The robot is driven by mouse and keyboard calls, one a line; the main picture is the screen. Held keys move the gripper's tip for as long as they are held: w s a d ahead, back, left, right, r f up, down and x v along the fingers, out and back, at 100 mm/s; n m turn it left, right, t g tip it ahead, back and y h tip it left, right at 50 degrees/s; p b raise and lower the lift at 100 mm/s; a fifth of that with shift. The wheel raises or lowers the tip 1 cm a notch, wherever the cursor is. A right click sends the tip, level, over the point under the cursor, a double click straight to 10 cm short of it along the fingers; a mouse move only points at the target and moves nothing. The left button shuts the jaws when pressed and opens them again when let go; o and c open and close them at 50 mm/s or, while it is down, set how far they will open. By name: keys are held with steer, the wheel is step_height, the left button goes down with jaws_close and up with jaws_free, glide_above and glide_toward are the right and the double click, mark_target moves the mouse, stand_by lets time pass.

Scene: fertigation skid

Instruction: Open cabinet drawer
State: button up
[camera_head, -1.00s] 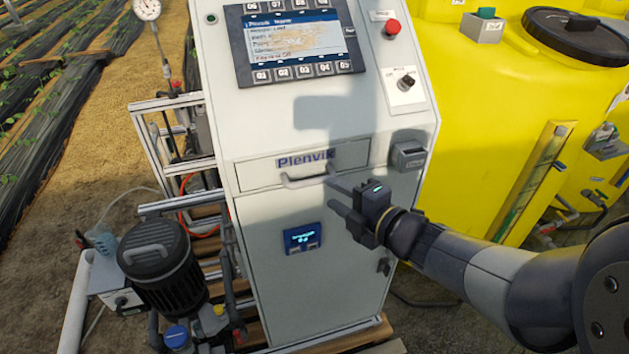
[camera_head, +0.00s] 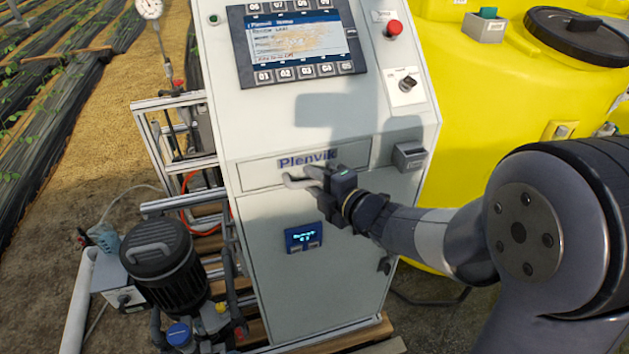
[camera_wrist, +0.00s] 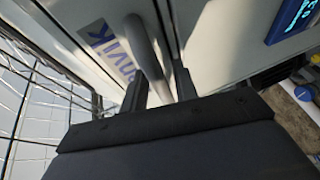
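The cabinet drawer (camera_head: 250,174) is a wide pale-grey front marked "Plenvik", flush with the cabinet and shut. Its light grey bar handle (camera_head: 292,182) runs along the lower part of the front. In the wrist view the handle (camera_wrist: 146,48) runs down between the two fingers. My gripper (camera_head: 309,179) is at the right part of the handle, its fingers one above and one below the bar in the head view. In the wrist view my gripper (camera_wrist: 161,88) has its fingers apart, with a gap showing beside the bar. My gripper hides the handle's right end.
Above the drawer are a screen panel (camera_head: 295,45), a red button (camera_head: 394,27) and a rotary switch (camera_head: 407,86). A grey box (camera_head: 409,156) juts out right of the drawer. A small blue display (camera_head: 303,238) sits below. A black pump (camera_head: 163,265) stands at left, a yellow tank (camera_head: 470,110) at right.

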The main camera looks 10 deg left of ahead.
jaws_close()
steer(key=shift+s+d, duration=0.1)
stand_by(0.3)
